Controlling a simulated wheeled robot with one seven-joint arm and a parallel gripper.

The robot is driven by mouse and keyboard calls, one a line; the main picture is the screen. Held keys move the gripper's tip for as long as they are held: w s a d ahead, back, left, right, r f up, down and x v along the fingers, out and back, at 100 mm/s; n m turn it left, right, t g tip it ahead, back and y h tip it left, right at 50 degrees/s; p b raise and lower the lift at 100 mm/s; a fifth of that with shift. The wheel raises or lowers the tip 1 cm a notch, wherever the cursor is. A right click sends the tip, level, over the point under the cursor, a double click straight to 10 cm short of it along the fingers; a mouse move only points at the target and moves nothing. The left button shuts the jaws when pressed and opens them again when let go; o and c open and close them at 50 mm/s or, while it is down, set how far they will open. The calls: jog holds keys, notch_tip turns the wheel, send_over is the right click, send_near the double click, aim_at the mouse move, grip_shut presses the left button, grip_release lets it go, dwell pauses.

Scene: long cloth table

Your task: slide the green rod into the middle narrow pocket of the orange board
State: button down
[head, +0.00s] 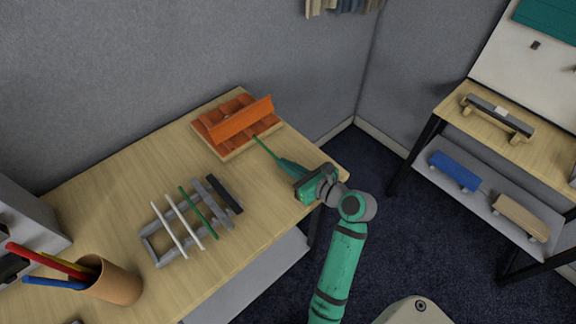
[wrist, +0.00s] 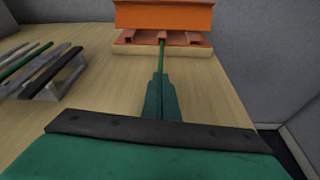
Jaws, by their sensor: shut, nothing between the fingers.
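The orange board (head: 242,119) lies on a pale wooden base near the table's back edge, with a raised orange panel across it. It also shows in the wrist view (wrist: 165,16). A thin green rod (head: 265,146) points at the board's near side; in the wrist view the rod (wrist: 162,55) lines up with the middle opening. Its far end is at the opening, and how deep it sits is hidden. My gripper (head: 281,162) is shut, its green fingertips right behind the rod's near end. I cannot tell whether they touch it.
A grey rack (head: 167,241) left of my gripper holds two white rods, another green rod (head: 198,212) and a dark bar (head: 225,194). A brown cup (head: 113,281) with coloured sticks stands at front left. The wall is close behind the board.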

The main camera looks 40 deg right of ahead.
aim_at(268, 149)
jog(key=shift+r+x, duration=0.15)
jog(key=shift+x, duration=0.65)
jog(key=shift+r+x, duration=0.15)
jog(key=shift+x, duration=0.65)
jog(key=shift+w+r, duration=0.2)
jog(key=shift+w, duration=0.45)
jog(key=shift+w+a, duration=0.15)
jog(key=shift+w, duration=1.65)
dwell(0.5)
jog(key=shift+w, duration=0.15)
jog(key=shift+w+a, duration=0.1)
jog(key=shift+w, duration=1.35)
dwell(0.3)
jog(key=shift+s, duration=0.15)
jog(key=shift+s, duration=1.4)
jog(key=v, duration=1)
jog(key=shift+s+r, duration=0.1)
jog(key=shift+s, duration=0.25)
